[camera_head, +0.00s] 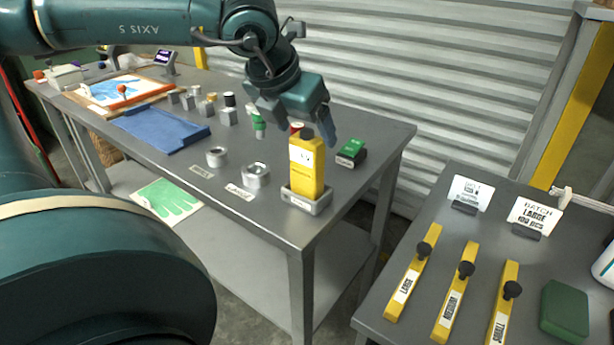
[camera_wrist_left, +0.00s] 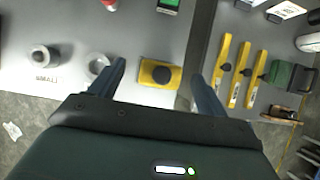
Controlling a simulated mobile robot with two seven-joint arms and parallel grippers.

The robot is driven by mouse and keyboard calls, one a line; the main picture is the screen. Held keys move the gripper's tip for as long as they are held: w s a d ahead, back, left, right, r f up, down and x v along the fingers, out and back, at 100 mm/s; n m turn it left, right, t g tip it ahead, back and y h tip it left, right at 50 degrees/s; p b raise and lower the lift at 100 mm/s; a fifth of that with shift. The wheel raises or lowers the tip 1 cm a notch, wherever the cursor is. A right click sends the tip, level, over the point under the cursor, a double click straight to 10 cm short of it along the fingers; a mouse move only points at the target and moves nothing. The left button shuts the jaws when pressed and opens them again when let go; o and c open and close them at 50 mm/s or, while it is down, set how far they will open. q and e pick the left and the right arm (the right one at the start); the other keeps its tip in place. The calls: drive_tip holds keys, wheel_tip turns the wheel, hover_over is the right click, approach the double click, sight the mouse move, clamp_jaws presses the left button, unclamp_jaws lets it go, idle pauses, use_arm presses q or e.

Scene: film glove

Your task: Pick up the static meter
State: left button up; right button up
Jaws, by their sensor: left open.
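The yellow static meter (camera_head: 306,167), a boxy handheld unit with a pale label, stands upright in a small grey holder (camera_head: 301,201) near the table's front right corner. In the left wrist view the meter (camera_wrist_left: 154,73) shows from above, with a round black part on it. My left gripper (camera_head: 296,127) is open above the meter. In the left wrist view its two fingers lie on either side of the meter, with gaps and no visible contact. My right gripper is not in view.
A second table (camera_head: 440,235) at right holds yellow bars with black knobs (camera_head: 411,275).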

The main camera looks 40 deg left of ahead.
sight(307, 166)
use_arm(q)
drive_tip(key=x, duration=0.4)
drive_tip(key=shift+d+f, duration=0.1)
drive_tip(key=shift+f, duration=0.35)
drive_tip(key=shift+c, duration=0.5)
drive_tip(key=c, duration=1.4)
